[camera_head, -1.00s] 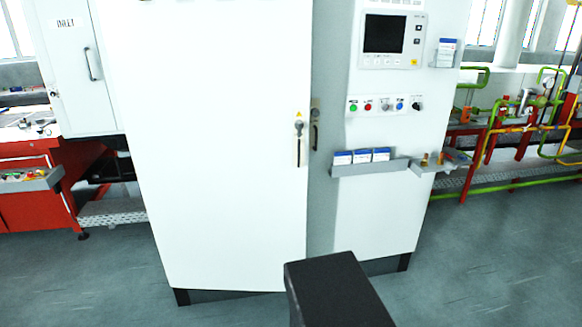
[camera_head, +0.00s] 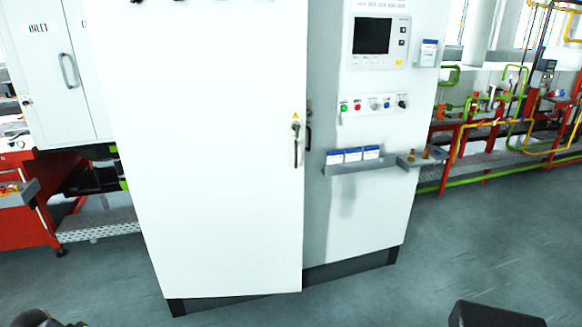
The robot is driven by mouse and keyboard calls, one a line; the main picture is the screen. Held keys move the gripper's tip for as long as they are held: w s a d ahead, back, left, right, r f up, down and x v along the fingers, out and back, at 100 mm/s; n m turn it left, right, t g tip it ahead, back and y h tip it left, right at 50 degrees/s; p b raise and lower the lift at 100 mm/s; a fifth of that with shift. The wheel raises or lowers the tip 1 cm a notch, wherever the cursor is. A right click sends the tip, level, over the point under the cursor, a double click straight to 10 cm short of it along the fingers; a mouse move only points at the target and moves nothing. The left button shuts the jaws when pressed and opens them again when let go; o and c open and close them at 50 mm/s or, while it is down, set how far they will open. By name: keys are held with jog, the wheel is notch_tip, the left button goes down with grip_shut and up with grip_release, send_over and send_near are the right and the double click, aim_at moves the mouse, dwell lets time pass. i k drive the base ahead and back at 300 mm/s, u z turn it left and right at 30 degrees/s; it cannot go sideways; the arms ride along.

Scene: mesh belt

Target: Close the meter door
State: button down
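A tall white cabinet door (camera_head: 205,170) fills the middle of the view. No label on it says meter, so I cannot be sure it is the meter door. It stands slightly ajar, its right edge swung out toward me from the cabinet's dark base. A latch handle (camera_head: 295,150) is on its upper right edge, and a dark handle (camera_head: 308,137) is just beside it. My gripper is not clearly in view; only dark parts, probably of my own body, show at the bottom right and bottom left, apart from the door.
Right of the door, the cabinet front holds a control panel (camera_head: 375,37), buttons and a grey shelf (camera_head: 345,168). A smaller cabinet marked INLET (camera_head: 38,75) is at left. Coloured pipes (camera_head: 510,105) stand at right. The floor (camera_head: 400,285) in front is clear.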

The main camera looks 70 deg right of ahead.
aim_at(202, 98)
jog(key=u, duration=0.05)
jog(key=i, duration=0.9)
